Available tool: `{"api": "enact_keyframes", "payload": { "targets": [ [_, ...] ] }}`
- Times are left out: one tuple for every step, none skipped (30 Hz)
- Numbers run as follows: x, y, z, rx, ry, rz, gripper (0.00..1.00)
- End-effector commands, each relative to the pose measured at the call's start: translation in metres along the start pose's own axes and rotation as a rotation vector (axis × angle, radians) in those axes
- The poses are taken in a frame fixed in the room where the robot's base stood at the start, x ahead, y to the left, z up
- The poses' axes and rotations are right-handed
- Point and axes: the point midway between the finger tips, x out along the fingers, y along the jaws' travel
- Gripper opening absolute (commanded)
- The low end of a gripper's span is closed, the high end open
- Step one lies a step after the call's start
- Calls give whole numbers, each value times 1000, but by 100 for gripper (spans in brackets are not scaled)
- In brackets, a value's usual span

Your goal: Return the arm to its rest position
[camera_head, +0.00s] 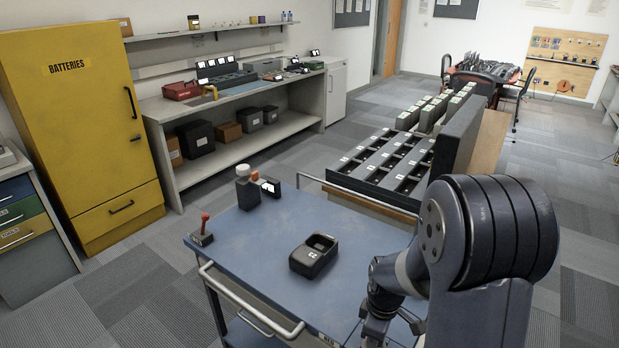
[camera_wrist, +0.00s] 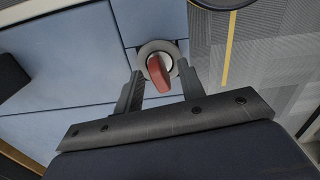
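My arm reaches down at the right of the head camera view, and my gripper (camera_head: 390,325) hangs by the right front part of the blue-topped cart (camera_head: 260,238). In the wrist view my gripper (camera_wrist: 160,70) is open, its two fingers apart. A red knob or handle (camera_wrist: 159,73) on a round grey base shows between and beyond the fingers, set against a blue panelled surface. I see no clear contact with it, and I cannot tell how far off it is. The gripper appears to hold nothing.
The cart carries a black charger-like cradle (camera_head: 314,256), a small red-topped stand (camera_head: 203,232) and small containers (camera_head: 247,188). A dark slotted rack (camera_head: 385,160) stands behind it. A yellow batteries cabinet (camera_head: 85,125) and a workbench (camera_head: 240,95) line the left. Carpet is clear between.

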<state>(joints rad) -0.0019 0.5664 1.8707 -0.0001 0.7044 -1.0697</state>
Motion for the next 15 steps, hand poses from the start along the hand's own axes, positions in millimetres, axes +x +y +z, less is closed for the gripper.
{"api": "enact_keyframes", "payload": {
  "targets": [
    [0,0,0,20,0,0,38],
    [0,0,0,30,0,0,38],
    [0,0,0,43,0,0,38],
    [0,0,0,50,0,0,38],
    [0,0,0,55,0,0,38],
    [0,0,0,61,0,0,38],
    [0,0,0,64,0,0,38],
    [0,0,0,66,0,0,38],
    [0,0,0,68,0,0,38],
    [0,0,0,68,0,0,38],
    [0,0,0,68,0,0,38],
    [0,0,0,68,0,0,38],
    [0,0,0,68,0,0,38],
    [0,0,0,68,0,0,38],
    [0,0,0,67,0,0,38]
  ]
}}
